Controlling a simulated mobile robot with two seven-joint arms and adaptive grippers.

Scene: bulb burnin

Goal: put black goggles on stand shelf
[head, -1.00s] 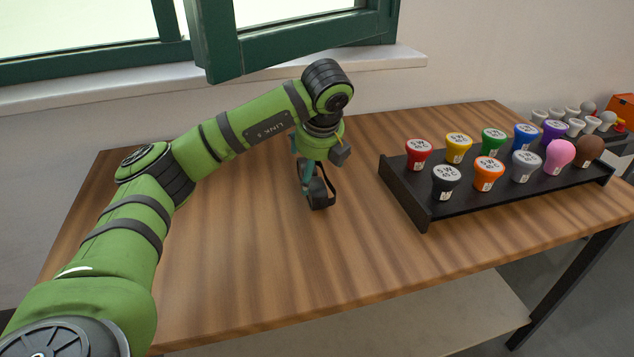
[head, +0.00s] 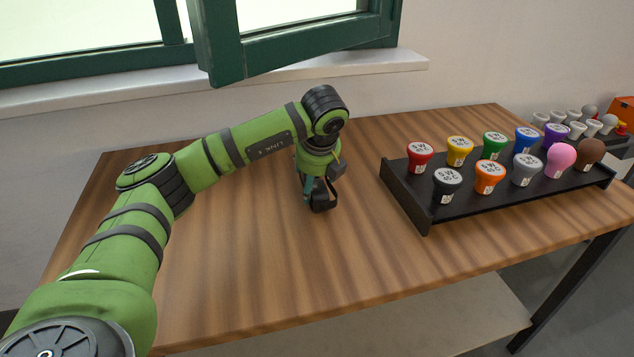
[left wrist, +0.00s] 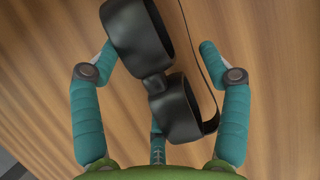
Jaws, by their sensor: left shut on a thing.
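The black goggles (head: 322,202) are on the wooden table below my left gripper (head: 314,188), in the middle of the head view and partly hidden by its fingers. My right gripper is in neither view.
A black tray (head: 436,208) with several coloured bulbs stands on the table (head: 240,260) to the right. More pale bulbs and an orange box (head: 624,106) are at the far right. A pale board (head: 430,325) shows below the table. The table's front is clear.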

